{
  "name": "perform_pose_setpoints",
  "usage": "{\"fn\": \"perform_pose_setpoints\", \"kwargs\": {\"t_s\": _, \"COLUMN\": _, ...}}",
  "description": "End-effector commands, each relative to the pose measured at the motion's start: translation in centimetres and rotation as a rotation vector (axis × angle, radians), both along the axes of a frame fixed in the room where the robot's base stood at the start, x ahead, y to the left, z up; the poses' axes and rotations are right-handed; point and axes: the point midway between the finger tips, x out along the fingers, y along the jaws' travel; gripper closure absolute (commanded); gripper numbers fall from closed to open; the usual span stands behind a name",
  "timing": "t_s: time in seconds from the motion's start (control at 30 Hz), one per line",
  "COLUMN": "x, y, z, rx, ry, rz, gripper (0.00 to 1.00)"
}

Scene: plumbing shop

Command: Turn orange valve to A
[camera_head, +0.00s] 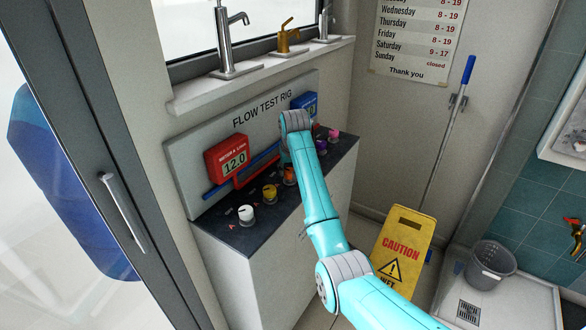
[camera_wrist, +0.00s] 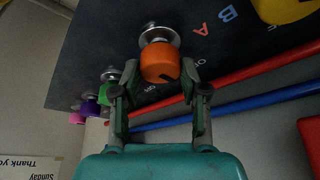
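The orange valve (camera_wrist: 160,62) is a round knob on a metal stem on the dark panel, with a dark mark on its lower right side. Red letter A (camera_wrist: 200,29) and blue letter B (camera_wrist: 228,14) are printed to its upper right. In the head view my arm mostly hides the gripper.
A yellow knob (camera_head: 269,192) and a white knob (camera_head: 245,214) stand to the left, purple (camera_head: 321,147) and pink (camera_head: 333,135) ones to the right. A green knob (camera_wrist: 110,75) is close beside the left finger. A red meter (camera_head: 227,159) and red and blue pipes line the back panel.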

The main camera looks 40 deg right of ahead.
Motion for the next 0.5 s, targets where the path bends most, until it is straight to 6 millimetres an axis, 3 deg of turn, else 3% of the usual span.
{"fn": "perform_pose_setpoints", "kwargs": {"t_s": 0.03, "x": -0.04, "y": -0.05, "z": -0.03, "rx": -0.001, "ry": 0.002, "rz": -0.001, "gripper": 0.78}}
{"fn": "perform_pose_setpoints", "kwargs": {"t_s": 0.1, "x": -0.04, "y": -0.07, "z": -0.03, "rx": -0.001, "ry": 0.002, "rz": -0.002, "gripper": 0.92}}
{"fn": "perform_pose_setpoints", "kwargs": {"t_s": 0.5, "x": -0.1, "y": -0.17, "z": -0.06, "rx": -0.001, "ry": 0.002, "rz": 0.061, "gripper": 0.92}}
